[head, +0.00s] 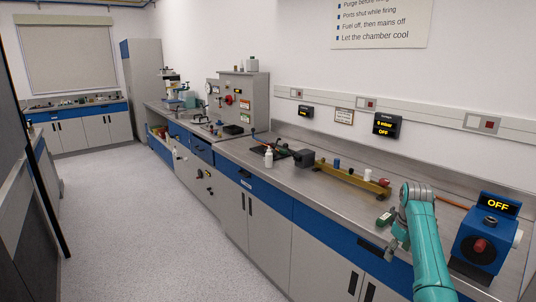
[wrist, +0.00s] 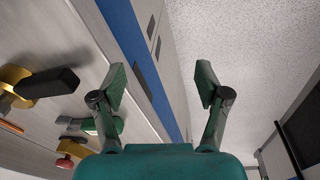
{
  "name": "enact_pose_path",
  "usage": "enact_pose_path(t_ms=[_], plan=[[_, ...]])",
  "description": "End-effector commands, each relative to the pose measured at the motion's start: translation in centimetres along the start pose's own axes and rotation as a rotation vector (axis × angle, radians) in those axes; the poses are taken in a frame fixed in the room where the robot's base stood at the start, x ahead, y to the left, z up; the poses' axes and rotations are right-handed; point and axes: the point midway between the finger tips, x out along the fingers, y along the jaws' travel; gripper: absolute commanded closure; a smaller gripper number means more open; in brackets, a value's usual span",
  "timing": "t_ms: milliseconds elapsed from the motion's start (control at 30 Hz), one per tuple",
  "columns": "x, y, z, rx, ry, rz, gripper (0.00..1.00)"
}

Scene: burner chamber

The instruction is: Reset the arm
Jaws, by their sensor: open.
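My teal arm rises at the right of the head view, in front of the bench's front edge. My gripper (head: 393,243) shows small there, partly hidden by the arm. In the wrist view my gripper (wrist: 161,84) has its two dark green fingers spread wide apart, with nothing between them. Beyond the fingers are the blue and grey cabinet fronts and the speckled floor (wrist: 225,35).
A steel bench (head: 315,182) runs along the right wall. A blue box with an OFF display (head: 485,235) stands right of my arm. A small green device (head: 384,219) and a brass rail (head: 340,180) lie close by. The floor (head: 125,220) at left is clear.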

Motion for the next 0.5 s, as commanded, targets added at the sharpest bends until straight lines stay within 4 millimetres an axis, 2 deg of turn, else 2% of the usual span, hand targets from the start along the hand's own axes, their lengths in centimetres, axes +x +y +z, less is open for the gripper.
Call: enact_pose_path(t_ms=[33,200,500], plan=[[2.6,-1.0,0.4,0.006,0.009,0.007,0.25],[9.5,-4.0,1.5,0.033,0.067,0.051,0.25],[19.6,-10.3,5.2,0.082,0.177,0.119,0.25]])
